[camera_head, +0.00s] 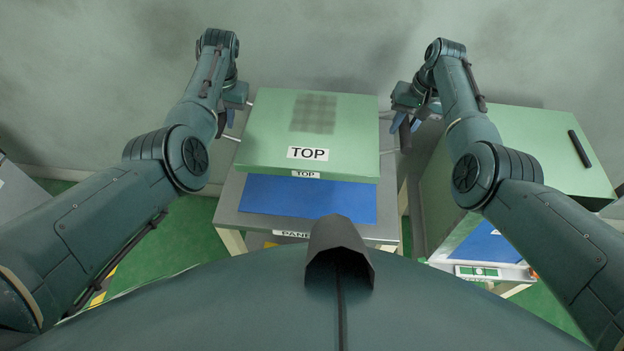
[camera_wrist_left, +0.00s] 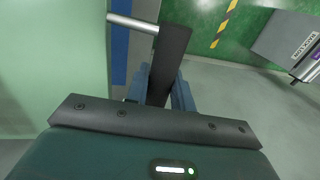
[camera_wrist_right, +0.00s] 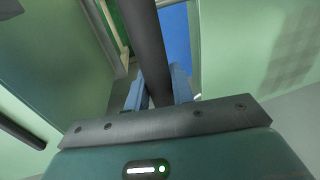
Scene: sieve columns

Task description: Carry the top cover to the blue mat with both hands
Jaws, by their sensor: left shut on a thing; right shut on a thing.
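The top cover (camera_head: 265,125) is a pale green box-shaped panel marked TOP, with a grey mesh patch. It is level between my two grippers. The blue mat (camera_head: 308,198) lies on a grey table; its front part shows and the cover hides the rest. The gap between cover and mat is hard to judge. My left gripper (camera_head: 238,107) is shut on the cover's left handle, a dark bar on a silver post (camera_wrist_left: 132,23). My right gripper (camera_head: 396,118) is shut on the right handle, whose dark bar (camera_wrist_right: 147,45) shows in the right wrist view.
The grey table's front edge (camera_head: 292,234) carries a PANEL label, partly hidden. A green cabinet (camera_head: 540,150) with a black handle (camera_head: 579,149) stands close on the right, near my right arm. Another blue surface (camera_head: 485,245) shows at its lower front. Green floor shows on the left.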

